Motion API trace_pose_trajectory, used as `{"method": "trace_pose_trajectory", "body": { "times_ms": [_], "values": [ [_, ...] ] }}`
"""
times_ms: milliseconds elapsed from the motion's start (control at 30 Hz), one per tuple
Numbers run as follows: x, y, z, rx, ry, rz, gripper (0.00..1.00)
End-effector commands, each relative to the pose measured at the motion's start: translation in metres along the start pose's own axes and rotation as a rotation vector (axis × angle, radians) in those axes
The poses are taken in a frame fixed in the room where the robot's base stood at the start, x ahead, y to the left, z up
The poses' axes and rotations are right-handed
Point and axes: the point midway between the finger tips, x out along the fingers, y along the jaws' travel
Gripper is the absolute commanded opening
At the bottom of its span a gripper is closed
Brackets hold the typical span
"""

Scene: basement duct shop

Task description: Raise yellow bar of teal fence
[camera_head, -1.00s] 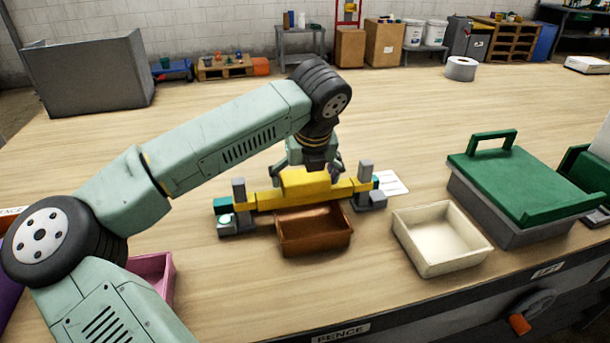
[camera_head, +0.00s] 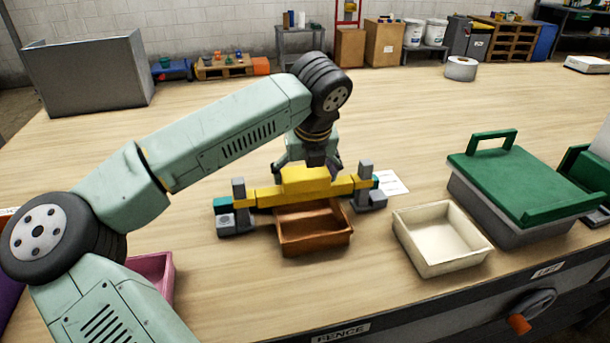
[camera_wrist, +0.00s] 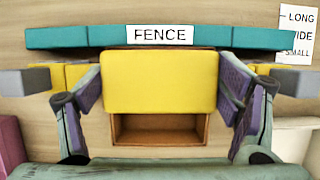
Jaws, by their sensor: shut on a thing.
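The teal fence (camera_head: 222,203) stands on the table with a grey post at each end. Its teal rail (camera_wrist: 60,37) carries a FENCE label in the wrist view. The yellow bar (camera_head: 268,197) spans between the posts, with a thick yellow block (camera_head: 306,181) at its middle, which also shows in the wrist view (camera_wrist: 160,80). My gripper (camera_head: 308,170) reaches down from above, its fingers on either side of the block and shut on it. In the wrist view the purple pads of my gripper (camera_wrist: 161,88) flank the block. The fingertip contact is partly hidden in the head view.
A brown tray (camera_head: 318,243) sits just in front of the bar, partly under it. A cream tray (camera_head: 428,262) and a grey box with a green lid (camera_head: 520,180) stand to the right. A pink tray (camera_head: 152,268) is at left.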

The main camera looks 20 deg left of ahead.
Motion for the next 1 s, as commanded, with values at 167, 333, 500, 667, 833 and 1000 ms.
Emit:
{"method": "trace_pose_trajectory", "body": {
  "times_ms": [167,333,500,667,833,1000],
  "values": [
    [-0.028,0.0,0.012,-0.001,-0.005,0.003,0.33],
    [-0.031,0.0,0.014,-0.001,-0.006,0.001,0.33],
    [-0.032,0.0,0.014,-0.001,-0.008,0.0,0.86],
    [-0.03,0.0,0.013,-0.001,-0.005,0.0,0.97],
    [-0.03,0.0,0.013,0.0,-0.003,0.0,1.0],
    [-0.029,0.0,0.012,0.0,-0.002,0.0,1.0]
  ]
}}
